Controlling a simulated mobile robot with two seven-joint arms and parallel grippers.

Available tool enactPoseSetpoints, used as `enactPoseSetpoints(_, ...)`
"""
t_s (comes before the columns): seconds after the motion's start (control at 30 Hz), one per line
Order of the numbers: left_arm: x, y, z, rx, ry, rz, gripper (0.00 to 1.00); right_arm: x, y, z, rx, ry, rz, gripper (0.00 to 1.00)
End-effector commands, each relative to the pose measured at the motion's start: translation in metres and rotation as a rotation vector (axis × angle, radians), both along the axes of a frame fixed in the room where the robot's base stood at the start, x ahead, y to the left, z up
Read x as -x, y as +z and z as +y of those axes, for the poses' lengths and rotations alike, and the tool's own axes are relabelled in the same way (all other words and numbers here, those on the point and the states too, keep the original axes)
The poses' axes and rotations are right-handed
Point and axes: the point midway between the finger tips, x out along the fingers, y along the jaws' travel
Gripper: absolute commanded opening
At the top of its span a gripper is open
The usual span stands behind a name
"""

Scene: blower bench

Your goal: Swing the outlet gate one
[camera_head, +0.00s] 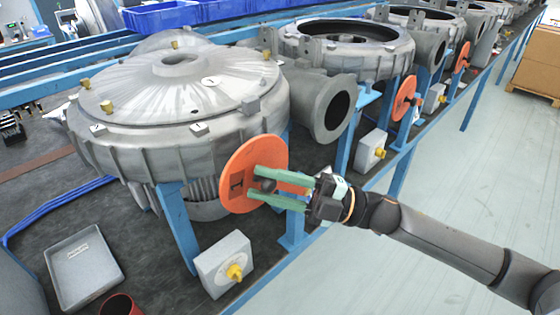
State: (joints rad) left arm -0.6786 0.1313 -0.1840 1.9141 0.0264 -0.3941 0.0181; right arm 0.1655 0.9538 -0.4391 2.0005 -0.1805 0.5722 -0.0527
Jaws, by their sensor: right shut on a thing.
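The outlet gate one (237,181) is an orange disc marked with a dark "1". It stands at the front right of the nearest grey blower (180,100), below and to the left of that blower's open round outlet (336,109). My right gripper (262,187) reaches in from the right, its green fingers at the face of the disc. The fingers are shut on a dark round knob (267,185) on the disc. My left gripper does not show.
A grey box with a yellow knob (223,263) stands below the disc. A grey tray (84,268) and a red cup (121,305) are at the lower left. More blowers with orange discs (404,98) line the bench behind. Open floor lies at the right.

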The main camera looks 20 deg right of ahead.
Motion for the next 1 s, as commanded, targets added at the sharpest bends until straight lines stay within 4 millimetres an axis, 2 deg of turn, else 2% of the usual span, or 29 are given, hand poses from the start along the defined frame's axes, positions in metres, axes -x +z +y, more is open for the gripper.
enactPoseSetpoints(0.2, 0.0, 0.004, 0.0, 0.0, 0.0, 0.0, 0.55, 0.005, -0.025, 0.012, 0.161, 0.002, -0.067, 0.0)
enactPoseSetpoints(0.5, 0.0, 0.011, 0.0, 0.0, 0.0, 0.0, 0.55, 0.01, -0.051, 0.024, 0.308, 0.001, -0.127, 0.0)
enactPoseSetpoints(1.0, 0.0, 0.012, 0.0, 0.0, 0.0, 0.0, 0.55, 0.012, -0.065, 0.028, 0.368, 0.001, -0.153, 0.0)
